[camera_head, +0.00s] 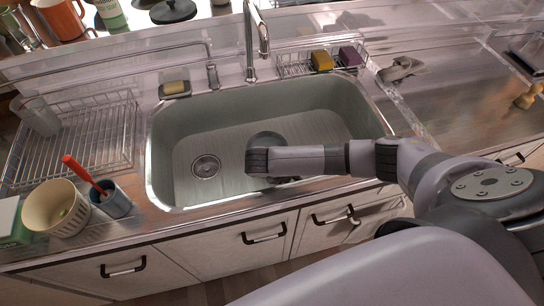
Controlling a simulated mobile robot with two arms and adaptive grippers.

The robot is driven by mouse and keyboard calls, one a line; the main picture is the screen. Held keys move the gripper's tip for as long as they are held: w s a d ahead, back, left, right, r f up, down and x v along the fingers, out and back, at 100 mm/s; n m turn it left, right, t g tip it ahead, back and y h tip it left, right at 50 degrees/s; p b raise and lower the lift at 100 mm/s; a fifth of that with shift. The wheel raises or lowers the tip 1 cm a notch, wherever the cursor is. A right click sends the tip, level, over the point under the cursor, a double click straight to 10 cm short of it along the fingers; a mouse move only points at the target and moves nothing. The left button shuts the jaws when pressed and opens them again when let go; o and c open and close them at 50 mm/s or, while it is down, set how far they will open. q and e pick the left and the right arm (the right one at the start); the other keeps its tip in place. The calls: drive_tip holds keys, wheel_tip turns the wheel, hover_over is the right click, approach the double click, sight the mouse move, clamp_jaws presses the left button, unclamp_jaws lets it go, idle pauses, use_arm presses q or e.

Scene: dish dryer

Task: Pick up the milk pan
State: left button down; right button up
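A dark round thing (265,139) lies in the sink, mostly hidden behind my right arm. It may be the milk pan, but I see only its upper rim and a bit below the arm, so I cannot tell for sure. My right arm comes in from the right over the sink and ends at a dark wrist (258,161) just over this round thing. The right gripper's fingers are hidden beneath the wrist, so I cannot see whether they are open or touch anything. My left gripper is not in view.
The steel sink (160,165) has a drain (206,166) at left and a faucet (250,45) behind. A wire dish rack (100,130) stands left, with a cream basket (56,208) and a cup (114,202) holding a red-handled tool in front. The right counter (450,85) is mostly clear.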

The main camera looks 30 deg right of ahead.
clamp_jaws()
idle(0.5)
drive_tip(key=shift+r, duration=0.1)
idle(0.5)
